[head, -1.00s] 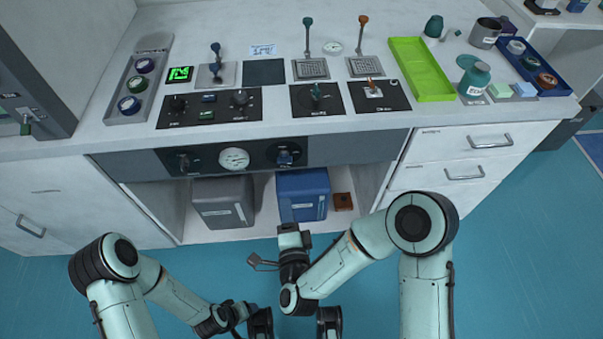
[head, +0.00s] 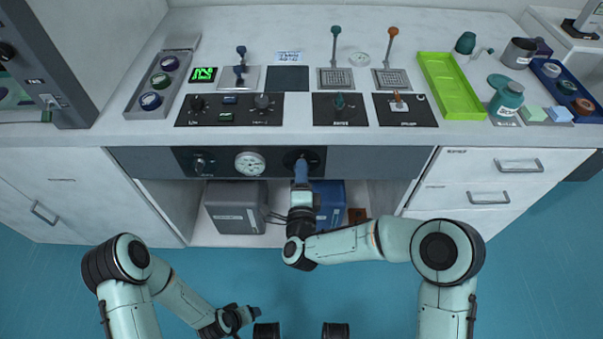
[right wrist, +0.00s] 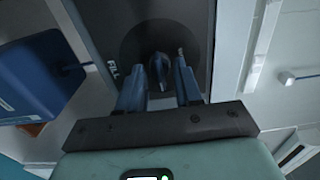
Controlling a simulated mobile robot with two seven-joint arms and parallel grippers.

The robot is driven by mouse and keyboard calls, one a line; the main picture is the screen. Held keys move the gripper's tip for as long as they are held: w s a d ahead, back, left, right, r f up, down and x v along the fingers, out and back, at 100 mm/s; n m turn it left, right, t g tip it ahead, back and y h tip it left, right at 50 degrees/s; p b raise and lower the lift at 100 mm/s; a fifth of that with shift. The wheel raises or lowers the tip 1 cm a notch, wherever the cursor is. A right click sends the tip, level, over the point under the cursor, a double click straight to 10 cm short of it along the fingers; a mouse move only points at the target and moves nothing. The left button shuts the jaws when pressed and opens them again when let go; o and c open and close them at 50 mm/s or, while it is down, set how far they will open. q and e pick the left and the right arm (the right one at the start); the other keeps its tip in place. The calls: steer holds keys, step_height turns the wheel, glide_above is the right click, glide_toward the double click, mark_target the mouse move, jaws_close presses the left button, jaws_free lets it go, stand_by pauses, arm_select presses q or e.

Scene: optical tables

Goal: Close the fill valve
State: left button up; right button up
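The fill valve is a blue handle (right wrist: 158,72) on a round black plate marked "FILL" in the right wrist view. In the head view the valve's black dial (head: 314,157) is at the right end of the front panel, its handle mostly hidden by my right gripper (head: 301,170). In the right wrist view my right gripper (right wrist: 160,88) is open, with one finger on each side of the handle and gaps showing. My left gripper (head: 248,314) is low in the head view, far from the panel; its fingers are too small to read.
The panel also has a gauge (head: 250,163) and another valve (head: 199,163) at left. Below it, a grey box (head: 236,208) and a blue box (head: 329,205) stand in the open bay. The worktop above carries switches, levers and a green tray (head: 451,86).

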arm_select(q)
steer(key=shift+w, duration=0.1)
arm_select(e)
steer(key=shift+w, duration=0.3)
jaws_close()
